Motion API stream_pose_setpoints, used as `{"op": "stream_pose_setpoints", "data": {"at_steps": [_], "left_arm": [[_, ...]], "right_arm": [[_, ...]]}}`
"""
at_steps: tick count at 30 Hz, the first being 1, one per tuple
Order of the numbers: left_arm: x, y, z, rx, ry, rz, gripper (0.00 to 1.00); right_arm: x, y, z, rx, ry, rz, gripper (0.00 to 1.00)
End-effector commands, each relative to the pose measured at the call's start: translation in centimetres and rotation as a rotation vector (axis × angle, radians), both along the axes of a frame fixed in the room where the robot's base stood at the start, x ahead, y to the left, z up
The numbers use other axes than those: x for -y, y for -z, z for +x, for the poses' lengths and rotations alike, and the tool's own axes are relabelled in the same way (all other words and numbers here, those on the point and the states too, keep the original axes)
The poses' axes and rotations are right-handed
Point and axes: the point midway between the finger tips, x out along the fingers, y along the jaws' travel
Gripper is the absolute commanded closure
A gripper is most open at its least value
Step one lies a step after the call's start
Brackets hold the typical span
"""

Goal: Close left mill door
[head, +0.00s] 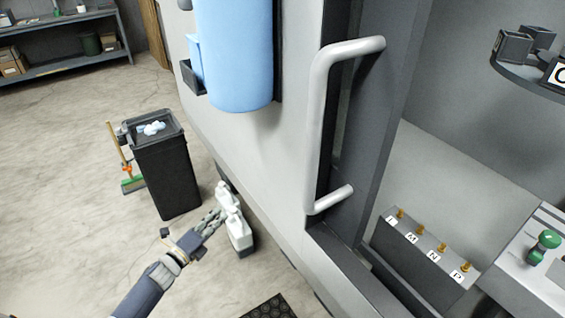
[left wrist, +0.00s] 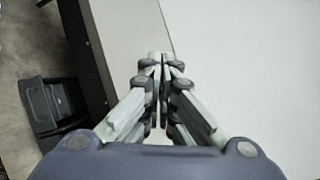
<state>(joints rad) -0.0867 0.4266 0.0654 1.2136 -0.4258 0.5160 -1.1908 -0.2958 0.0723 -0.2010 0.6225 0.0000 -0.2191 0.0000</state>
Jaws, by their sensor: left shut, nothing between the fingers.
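The left mill door (head: 385,125) is a dark grey panel with a long pale bar handle (head: 318,125) standing upright on it. To its right the machine's interior is open to view. My left gripper (head: 216,215) is low and to the left of the handle, well apart from it, in front of the machine's pale side. Its fingers are shut and empty. The left wrist view shows the closed fingertips (left wrist: 160,62) against a plain pale surface, with no handle in sight. My right gripper is not in view.
White jugs (head: 239,232) stand on the floor by my left gripper. A black bin (head: 168,175) and a broom (head: 131,184) are further left. A blue cylinder (head: 234,50) hangs on the machine. Inside are a tool rack (head: 415,260) and a green knob (head: 547,240).

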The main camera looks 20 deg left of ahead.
Motion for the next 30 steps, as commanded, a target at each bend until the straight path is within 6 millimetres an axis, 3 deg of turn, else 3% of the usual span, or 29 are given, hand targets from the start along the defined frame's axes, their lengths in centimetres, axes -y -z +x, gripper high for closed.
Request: {"op": "stream_pose_setpoints", "data": {"at_steps": [1,3,6,9,12,15,21,26,30], "left_arm": [[0.2,-5.6,1.5,0.151,0.070,0.176,1.00],[1.2,-12.8,2.2,0.364,0.153,0.442,1.00],[3.4,-21.9,1.2,0.677,0.241,0.829,1.00],[6.2,-28.9,-1.5,0.993,0.296,1.208,1.00],[8.7,-33.1,-4.7,1.283,0.328,1.541,1.00],[10.6,-35.3,-7.5,1.520,0.342,1.796,1.00],[12.2,-36.6,-10.5,1.790,0.349,2.058,1.00],[13.3,-36.9,-10.7,1.832,0.350,2.093,1.00],[15.5,-37.2,-9.9,1.831,0.348,2.088,1.00]], "right_arm": [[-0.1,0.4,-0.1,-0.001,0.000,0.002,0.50],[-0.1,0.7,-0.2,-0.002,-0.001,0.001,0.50],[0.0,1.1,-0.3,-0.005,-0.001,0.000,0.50],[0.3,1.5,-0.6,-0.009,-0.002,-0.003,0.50],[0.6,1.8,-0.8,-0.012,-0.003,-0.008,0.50],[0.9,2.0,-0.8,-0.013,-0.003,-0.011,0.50],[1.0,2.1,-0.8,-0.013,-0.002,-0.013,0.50],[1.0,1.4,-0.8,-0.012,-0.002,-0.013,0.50],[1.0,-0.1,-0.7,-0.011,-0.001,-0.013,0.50]]}}
